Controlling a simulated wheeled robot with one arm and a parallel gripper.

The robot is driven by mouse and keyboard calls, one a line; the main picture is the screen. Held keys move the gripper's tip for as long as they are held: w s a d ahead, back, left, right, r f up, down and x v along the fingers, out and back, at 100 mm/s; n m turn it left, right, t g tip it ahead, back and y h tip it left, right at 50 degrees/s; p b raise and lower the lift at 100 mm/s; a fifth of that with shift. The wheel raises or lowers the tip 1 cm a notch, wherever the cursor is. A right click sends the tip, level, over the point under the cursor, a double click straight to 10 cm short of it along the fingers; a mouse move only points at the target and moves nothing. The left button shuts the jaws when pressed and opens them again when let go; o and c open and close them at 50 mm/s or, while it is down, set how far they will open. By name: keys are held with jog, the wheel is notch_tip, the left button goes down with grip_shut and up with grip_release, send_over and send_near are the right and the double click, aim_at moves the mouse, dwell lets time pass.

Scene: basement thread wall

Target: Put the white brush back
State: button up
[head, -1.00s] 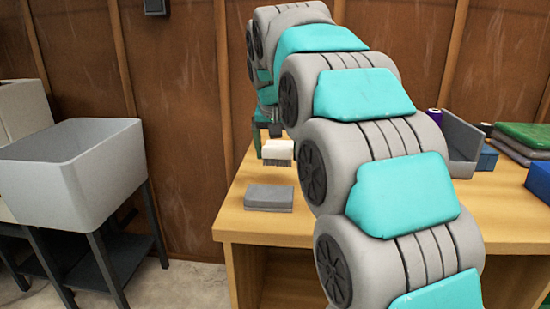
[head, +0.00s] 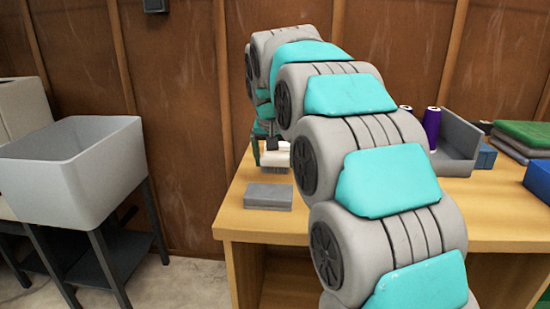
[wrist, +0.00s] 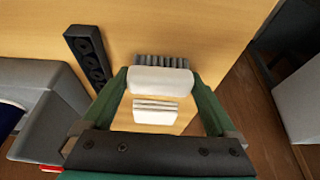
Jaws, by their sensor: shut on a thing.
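The white brush (wrist: 160,81) is between the green fingers of my gripper (wrist: 160,77) in the wrist view, its dark bristles pointing up in the picture. My gripper is shut on it. A white ridged piece shows just below it; I cannot tell whether it belongs to the brush. In the head view the brush (head: 276,159) shows partly, over the wooden table (head: 232,205) behind a grey block (head: 268,196). Whether its bristles touch the table I cannot tell. My arm hides much of the gripper there.
A dark piece with round holes (wrist: 88,52) lies on the table in the wrist view, beside a grey tray (wrist: 45,118). In the head view a purple spool (head: 431,128) and green stack (head: 525,134) stand right. A grey sink (head: 80,170) stands left.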

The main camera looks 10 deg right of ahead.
jog(key=shift+f, duration=0.1)
jog(key=o, duration=0.9)
jog(key=shift+o, duration=0.2)
jog(key=v, duration=1.2)
jog(key=shift+b, duration=0.45)
jog(key=shift+w, duration=0.1)
